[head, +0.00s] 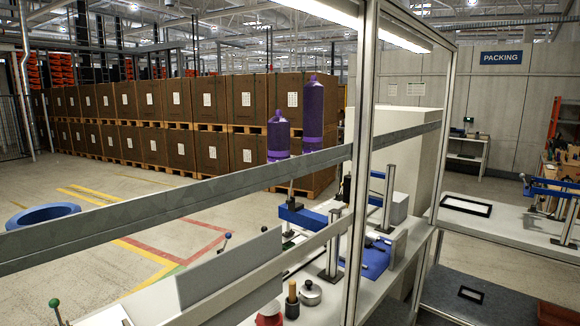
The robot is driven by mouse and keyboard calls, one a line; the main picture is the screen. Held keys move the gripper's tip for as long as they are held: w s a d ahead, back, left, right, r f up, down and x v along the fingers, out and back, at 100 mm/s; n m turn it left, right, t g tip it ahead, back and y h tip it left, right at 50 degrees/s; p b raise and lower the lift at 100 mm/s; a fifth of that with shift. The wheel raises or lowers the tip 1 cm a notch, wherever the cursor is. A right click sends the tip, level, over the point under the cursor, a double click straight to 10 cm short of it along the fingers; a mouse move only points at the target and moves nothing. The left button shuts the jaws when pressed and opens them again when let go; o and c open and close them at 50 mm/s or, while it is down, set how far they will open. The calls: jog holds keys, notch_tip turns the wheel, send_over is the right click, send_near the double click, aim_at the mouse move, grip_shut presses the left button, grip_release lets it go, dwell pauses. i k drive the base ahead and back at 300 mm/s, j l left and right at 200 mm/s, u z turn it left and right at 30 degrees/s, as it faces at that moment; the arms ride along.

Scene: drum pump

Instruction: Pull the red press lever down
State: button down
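I cannot make out a red press lever in the head view. A blue press-like device (305,216) stands on the bench behind the metal frame, next to a grey upright post (333,245). A second blue device (552,187) with a grey post stands on the right bench. A small red object (270,318) is cut off at the bottom edge. My gripper is not in view.
A metal rail (180,195) and upright post (367,150) cross the near view. Two purple cylinders (278,135) (313,112) stand behind the rail. A steel pot (310,292) and blue mat (374,258) are on the bench. Boxes on pallets (210,150) line the back; floor at left is largely open.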

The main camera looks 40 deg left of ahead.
aim_at(289, 201)
jog(key=i+u, duration=0.2)
jog(key=i, duration=0.45)
jog(key=i+l+u, duration=0.2)
jog(key=i, duration=0.5)
jog(key=i+j+u, duration=0.1)
jog(key=i+u, duration=0.2)
jog(key=u, duration=0.15)
jog(key=i+u, duration=0.25)
jog(key=u, duration=0.25)
jog(key=i+l+u, duration=0.15)
jog(key=i+u, duration=0.15)
jog(key=u, duration=0.15)
